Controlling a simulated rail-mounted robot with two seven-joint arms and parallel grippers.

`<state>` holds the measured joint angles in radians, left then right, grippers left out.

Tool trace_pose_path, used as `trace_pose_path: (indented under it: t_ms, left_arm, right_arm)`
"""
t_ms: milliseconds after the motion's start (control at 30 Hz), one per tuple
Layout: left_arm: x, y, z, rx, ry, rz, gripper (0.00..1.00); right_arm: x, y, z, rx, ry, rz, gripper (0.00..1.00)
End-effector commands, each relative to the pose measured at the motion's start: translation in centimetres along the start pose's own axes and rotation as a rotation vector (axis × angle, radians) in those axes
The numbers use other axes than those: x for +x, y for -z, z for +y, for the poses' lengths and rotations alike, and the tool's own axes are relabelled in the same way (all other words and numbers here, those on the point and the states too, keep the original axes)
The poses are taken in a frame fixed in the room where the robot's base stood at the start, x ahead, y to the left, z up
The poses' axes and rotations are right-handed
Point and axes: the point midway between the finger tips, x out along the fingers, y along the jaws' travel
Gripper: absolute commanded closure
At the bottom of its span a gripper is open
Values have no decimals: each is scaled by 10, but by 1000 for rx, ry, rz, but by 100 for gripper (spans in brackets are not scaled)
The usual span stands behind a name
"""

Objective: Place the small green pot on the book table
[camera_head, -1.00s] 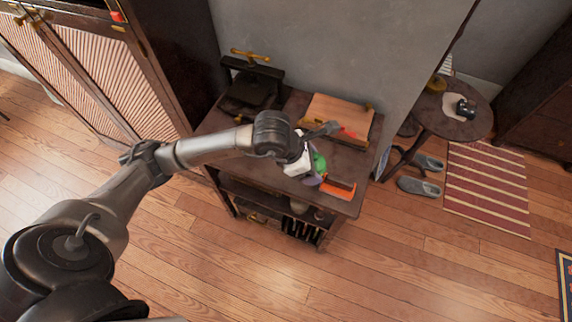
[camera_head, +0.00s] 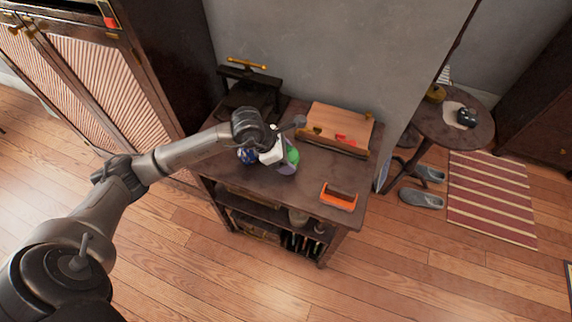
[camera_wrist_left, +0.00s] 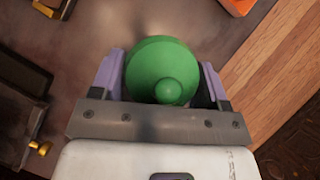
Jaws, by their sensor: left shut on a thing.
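The small green pot (camera_wrist_left: 160,62) sits between the two purple fingers of my left gripper (camera_wrist_left: 160,78) in the left wrist view, and the gripper is shut on it. In the head view the pot (camera_head: 293,155) is a small green patch beside my white gripper body. My left gripper (camera_head: 287,165) is over the middle of the dark wooden book table (camera_head: 262,185). I cannot tell whether the pot touches the tabletop. My right gripper is not in view.
An orange tray-like thing (camera_head: 339,198) lies near the table's front right corner. A wooden board (camera_head: 340,122) stands at the back right, a dark press (camera_head: 248,90) at the back left. A blue object (camera_head: 247,156) shows beside my gripper. The front middle of the tabletop is clear.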

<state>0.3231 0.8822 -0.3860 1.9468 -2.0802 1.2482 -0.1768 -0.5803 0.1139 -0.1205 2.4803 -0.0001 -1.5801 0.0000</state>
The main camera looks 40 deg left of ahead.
Motion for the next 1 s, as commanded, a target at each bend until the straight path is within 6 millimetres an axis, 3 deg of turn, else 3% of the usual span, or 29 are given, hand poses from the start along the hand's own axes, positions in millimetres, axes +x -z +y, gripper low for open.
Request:
trace_pose_path:
  t_ms: [300, 733, 767, 1000]
  left_arm:
    - [31, 20, -1, -2, 1, -1, 60]
    - [36, 23, 0, 0, 0, 0, 60]
    - [36, 23, -1, 0, 1, 1, 30]
    - [35, 22, -1, 0, 1, 1, 7]
  right_arm:
    - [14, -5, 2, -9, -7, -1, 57]
    - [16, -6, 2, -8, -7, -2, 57]
    - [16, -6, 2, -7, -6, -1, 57]
    - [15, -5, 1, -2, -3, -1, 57]
